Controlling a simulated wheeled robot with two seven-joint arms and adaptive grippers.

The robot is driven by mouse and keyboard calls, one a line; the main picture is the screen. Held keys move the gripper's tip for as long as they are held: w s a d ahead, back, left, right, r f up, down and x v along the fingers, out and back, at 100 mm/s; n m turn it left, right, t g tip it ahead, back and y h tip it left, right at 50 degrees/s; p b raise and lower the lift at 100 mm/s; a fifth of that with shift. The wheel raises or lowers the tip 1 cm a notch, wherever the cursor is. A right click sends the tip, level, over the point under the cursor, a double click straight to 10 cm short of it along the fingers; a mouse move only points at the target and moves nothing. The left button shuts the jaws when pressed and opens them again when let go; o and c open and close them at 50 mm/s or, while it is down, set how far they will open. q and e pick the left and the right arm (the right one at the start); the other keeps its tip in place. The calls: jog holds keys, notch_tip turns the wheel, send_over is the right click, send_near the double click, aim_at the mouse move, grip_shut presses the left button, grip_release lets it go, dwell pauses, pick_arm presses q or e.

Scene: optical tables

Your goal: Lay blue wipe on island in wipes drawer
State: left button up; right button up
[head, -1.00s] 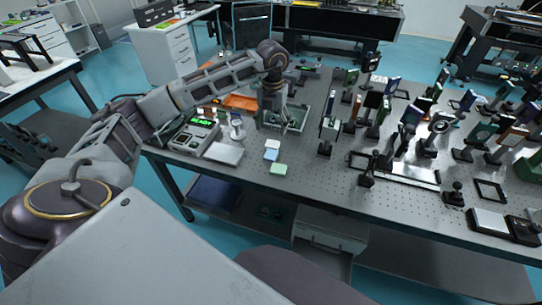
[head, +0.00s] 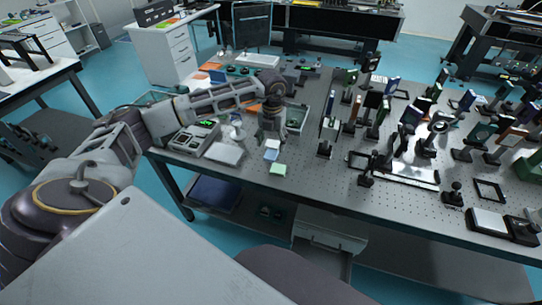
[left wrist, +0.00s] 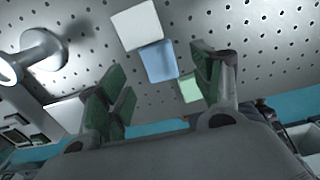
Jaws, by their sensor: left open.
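The blue wipe (head: 271,155) lies flat on the perforated island top (head: 240,174), between a white wipe (head: 272,144) and a green wipe (head: 278,169). My left gripper (head: 270,137) is just behind and above these wipes. In the left wrist view my open, empty left gripper (left wrist: 160,88) has green-padded fingers, and the blue wipe (left wrist: 160,62) shows beyond the gap between them. The white wipe (left wrist: 137,24) and green wipe (left wrist: 190,88) are beside it. A white drawer unit (head: 330,230) stands under the table, its lower drawer seemingly pulled out. My right gripper is out of view.
A flat white pad (head: 224,153) and a device with a green display (head: 194,137) are left of the wipes. A grey tray (head: 297,118) stands behind my gripper. Mounted optics (head: 326,135) crowd the right. The table's front edge is clear.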

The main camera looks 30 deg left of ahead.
aim_at(271, 154)
pick_arm(q)
jog(key=shift+f, duration=0.2)
jog(key=shift+s+f, duration=0.15)
jog(key=shift+f, duration=0.55)
jog(key=shift+s+f+p, duration=0.15)
jog(key=shift+f+p, duration=0.25)
jog(key=shift+f, duration=1.35)
jog(key=c, duration=0.8)
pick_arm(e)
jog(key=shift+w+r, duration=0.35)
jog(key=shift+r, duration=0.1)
